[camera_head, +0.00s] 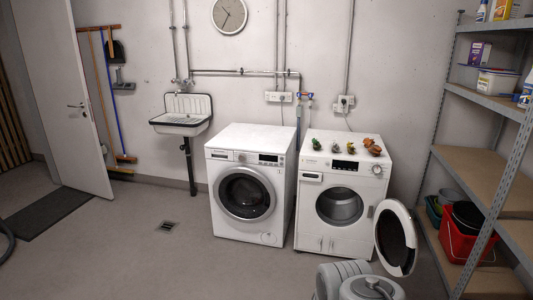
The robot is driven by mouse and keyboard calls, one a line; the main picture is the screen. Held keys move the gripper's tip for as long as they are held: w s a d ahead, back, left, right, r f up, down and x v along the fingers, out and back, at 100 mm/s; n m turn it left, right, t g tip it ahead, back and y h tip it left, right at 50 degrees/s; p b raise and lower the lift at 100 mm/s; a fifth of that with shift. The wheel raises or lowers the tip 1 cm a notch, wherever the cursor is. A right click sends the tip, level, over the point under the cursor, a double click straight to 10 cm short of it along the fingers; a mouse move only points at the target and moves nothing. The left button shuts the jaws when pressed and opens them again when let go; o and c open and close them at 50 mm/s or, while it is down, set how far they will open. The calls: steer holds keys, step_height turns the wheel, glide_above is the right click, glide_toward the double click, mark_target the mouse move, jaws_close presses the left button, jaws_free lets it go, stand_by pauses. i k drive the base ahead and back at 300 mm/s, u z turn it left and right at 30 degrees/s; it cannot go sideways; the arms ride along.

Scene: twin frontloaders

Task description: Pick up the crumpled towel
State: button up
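Several small crumpled-looking items sit in a row on top of the right frontloader (345,218). Grey rounded parts of my arm show at the bottom right of centre. My gripper's fingers are not seen.
A left frontloader (248,185) with its door shut stands beside the right one. A metal shelf rack (490,105) with a red bucket (463,235) stands at the right. A sink (182,122) hangs on the back wall.

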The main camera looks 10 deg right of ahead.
mark_target(375, 151)
steer(key=z, duration=0.5)
steer(key=i, duration=3.2)
steer(key=z, duration=0.15)
